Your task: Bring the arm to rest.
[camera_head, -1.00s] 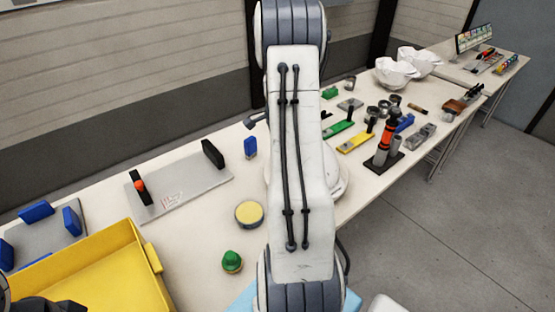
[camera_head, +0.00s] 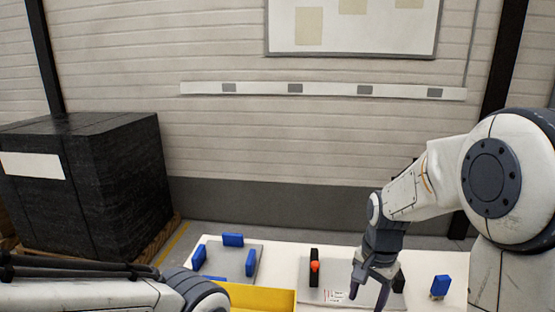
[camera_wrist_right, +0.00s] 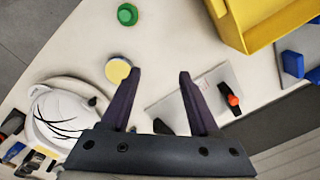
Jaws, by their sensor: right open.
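My right arm (camera_head: 415,195) comes in from the right in the head view and bends downward. Its right gripper (camera_head: 368,295) points down over the table, in front of the grey plate with black uprights. In the right wrist view the two fingers of the right gripper (camera_wrist_right: 160,75) stand wide apart with nothing between them. My left arm (camera_head: 90,295) lies low across the bottom left of the head view. Its gripper is out of the picture.
The table holds a yellow bin (camera_head: 260,298), a grey plate with blue blocks (camera_head: 233,240) and a separate blue block (camera_head: 440,286). The wrist view shows a white rounded shell (camera_wrist_right: 75,110), a yellow-topped disc (camera_wrist_right: 118,70) and a green knob (camera_wrist_right: 127,14). A black-wrapped stack (camera_head: 90,180) stands left.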

